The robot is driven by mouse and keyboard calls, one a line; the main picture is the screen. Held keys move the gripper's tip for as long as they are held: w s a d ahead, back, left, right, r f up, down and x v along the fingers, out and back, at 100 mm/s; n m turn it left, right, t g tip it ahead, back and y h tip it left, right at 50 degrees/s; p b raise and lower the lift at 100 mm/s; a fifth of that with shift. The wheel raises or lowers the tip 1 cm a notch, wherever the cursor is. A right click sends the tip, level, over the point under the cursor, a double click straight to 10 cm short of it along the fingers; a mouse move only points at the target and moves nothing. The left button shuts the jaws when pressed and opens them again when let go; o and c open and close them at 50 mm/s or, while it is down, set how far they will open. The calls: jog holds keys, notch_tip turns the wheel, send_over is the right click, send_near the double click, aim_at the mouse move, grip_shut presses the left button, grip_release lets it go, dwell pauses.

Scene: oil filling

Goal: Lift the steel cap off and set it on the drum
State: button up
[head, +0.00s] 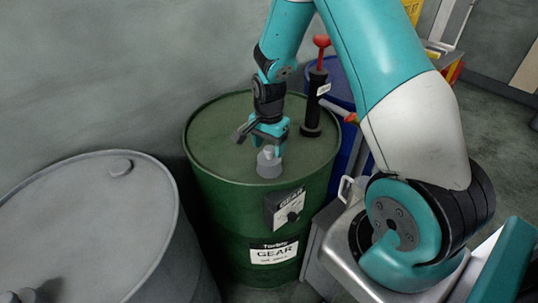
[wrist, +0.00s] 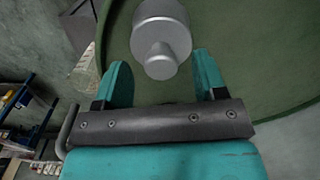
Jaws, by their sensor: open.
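The steel cap (head: 269,161) stands upright on the top of the green drum (head: 215,135), toward its front. In the wrist view the cap (wrist: 160,32) is a grey cylinder with a smaller knob (wrist: 160,62) facing me. My gripper (head: 268,140) is just above the cap. In the wrist view its two teal fingers (wrist: 163,80) are spread apart, one on each side of the knob. The jaws are open and hold nothing.
A black hand pump (head: 314,105) with a red knob stands on the green drum, right of my gripper. A grey drum (head: 90,225) is at the left and a blue drum (head: 345,85) behind right. The left part of the green lid is clear.

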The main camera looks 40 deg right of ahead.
aim_at(267, 158)
jog(key=shift+f, duration=1.3)
jog(key=c, duration=1.1)
jog(key=shift+r, duration=0.1)
